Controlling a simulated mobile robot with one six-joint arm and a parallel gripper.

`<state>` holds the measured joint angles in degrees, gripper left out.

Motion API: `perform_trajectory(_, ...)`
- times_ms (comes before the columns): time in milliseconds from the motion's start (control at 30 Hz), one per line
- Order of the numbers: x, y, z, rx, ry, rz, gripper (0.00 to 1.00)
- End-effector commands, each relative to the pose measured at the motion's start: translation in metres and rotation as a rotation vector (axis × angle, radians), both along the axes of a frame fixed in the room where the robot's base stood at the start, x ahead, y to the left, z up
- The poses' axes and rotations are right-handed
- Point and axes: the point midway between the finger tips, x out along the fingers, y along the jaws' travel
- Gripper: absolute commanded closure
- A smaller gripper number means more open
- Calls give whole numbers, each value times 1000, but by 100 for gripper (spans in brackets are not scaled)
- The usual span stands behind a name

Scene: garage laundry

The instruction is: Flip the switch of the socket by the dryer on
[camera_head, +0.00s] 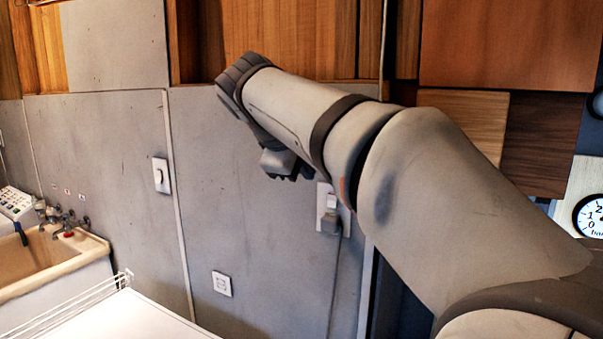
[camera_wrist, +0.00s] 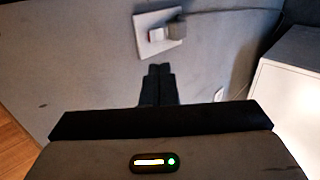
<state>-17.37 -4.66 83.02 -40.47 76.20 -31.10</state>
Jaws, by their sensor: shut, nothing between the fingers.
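The socket by the dryer is a pale wall plate (camera_head: 324,201) on the grey panel, partly covered by my arm in the head view. It carries a small white switch (camera_head: 332,201) with a grey plug (camera_head: 330,222) below it and a cord hanging down. In the wrist view the plate (camera_wrist: 143,20), the switch (camera_wrist: 156,35), with a reddish side, and the plug (camera_wrist: 176,29) lie just beyond my fingertips. My gripper (camera_wrist: 159,69) is shut and empty, its fingers together, pointing toward the switch with a visible gap. I cannot tell the switch's position.
A white appliance top (camera_head: 135,318) with a wire rack stands at lower left, near a sink (camera_head: 60,262). A wall switch (camera_head: 160,175) and a low outlet (camera_head: 222,284) are on the panel. A white box (camera_wrist: 295,95) stands right in the wrist view.

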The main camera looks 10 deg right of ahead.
Motion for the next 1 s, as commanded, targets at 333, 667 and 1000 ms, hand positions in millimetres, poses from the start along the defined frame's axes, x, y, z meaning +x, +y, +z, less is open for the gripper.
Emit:
perform_trajectory(333,-9,-4,-20,48,14,-18,100)
perform_trajectory(667,-106,-20,-180,482,90,-283,100)
perform_trajectory(1000,-204,-11,-304,836,107,-648,100)
